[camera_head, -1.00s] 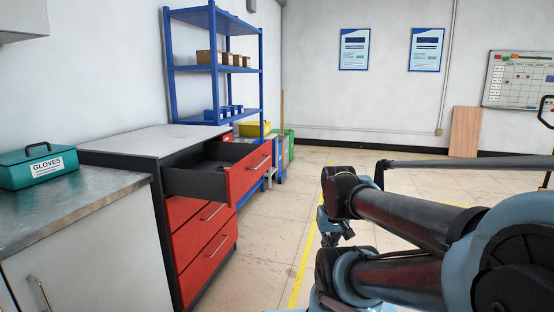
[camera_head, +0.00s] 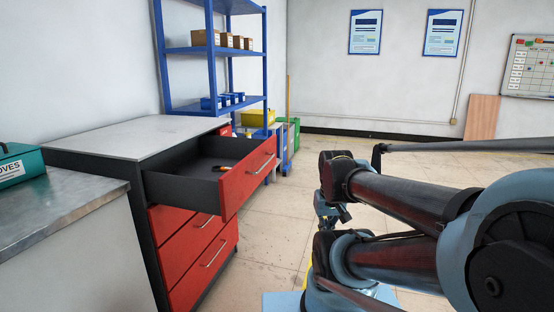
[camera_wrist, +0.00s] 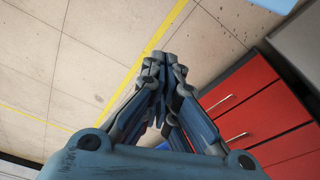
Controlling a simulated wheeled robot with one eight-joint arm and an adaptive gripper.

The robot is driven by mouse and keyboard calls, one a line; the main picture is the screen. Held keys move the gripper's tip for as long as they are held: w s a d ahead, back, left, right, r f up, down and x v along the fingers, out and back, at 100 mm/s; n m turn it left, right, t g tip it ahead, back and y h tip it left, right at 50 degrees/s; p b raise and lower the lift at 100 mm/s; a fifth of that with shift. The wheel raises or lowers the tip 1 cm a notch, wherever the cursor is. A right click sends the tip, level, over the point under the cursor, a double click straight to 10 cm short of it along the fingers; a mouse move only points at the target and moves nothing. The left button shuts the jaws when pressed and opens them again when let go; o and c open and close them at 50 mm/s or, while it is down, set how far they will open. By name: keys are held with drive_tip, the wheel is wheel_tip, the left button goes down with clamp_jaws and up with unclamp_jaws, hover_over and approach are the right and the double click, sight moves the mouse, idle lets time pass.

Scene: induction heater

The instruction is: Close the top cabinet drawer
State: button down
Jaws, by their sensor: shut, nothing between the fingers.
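The top cabinet drawer (camera_head: 246,178) stands pulled out of the red and dark grey cabinet (camera_head: 125,140), with its red front and silver handle facing right. A small dark and orange item lies inside it. The lower red drawers (camera_head: 192,245) are shut. My gripper (camera_wrist: 163,62) is shut and empty in the wrist view, pointing over the floor, with red drawer fronts (camera_wrist: 265,125) to its right. In the head view, my arm is on the right, apart from the drawer, and the fingertips are hard to make out.
A steel counter (camera_head: 75,210) with a green glove box (camera_head: 18,165) is at the left. A blue shelf rack (camera_head: 212,75) and bins (camera_head: 288,135) stand behind the cabinet. The floor (camera_head: 270,235) between the drawer and my arm is clear.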

drive_tip(key=w+a+r+m+y, duration=0.4)
drive_tip(key=w+r+m, duration=0.7)
drive_tip(key=w, duration=0.5)
drive_tip(key=w+d+r+m+y, duration=0.15)
drive_tip(key=w+m, duration=0.45)
drive_tip(key=w, duration=0.6)
drive_tip(key=w+d+r+m+y, duration=0.1)
drive_tip(key=w+r+m+y, duration=0.3)
drive_tip(key=w, duration=0.8)
drive_tip(key=m+h, duration=0.1)
approach(269, 164)
wheel_tip(269, 164, down, 3)
drive_tip(key=s, duration=0.1)
drive_tip(key=shift+w+a+f+t, duration=0.1)
drive_tip(key=shift+w+a+t, duration=0.15)
drive_tip(key=shift+a, duration=0.5)
drive_tip(key=shift+w+a+f+t, duration=0.15)
drive_tip(key=shift+w+a, duration=0.2)
drive_tip(key=shift+a, duration=0.4)
drive_tip(key=shift+r, duration=0.1)
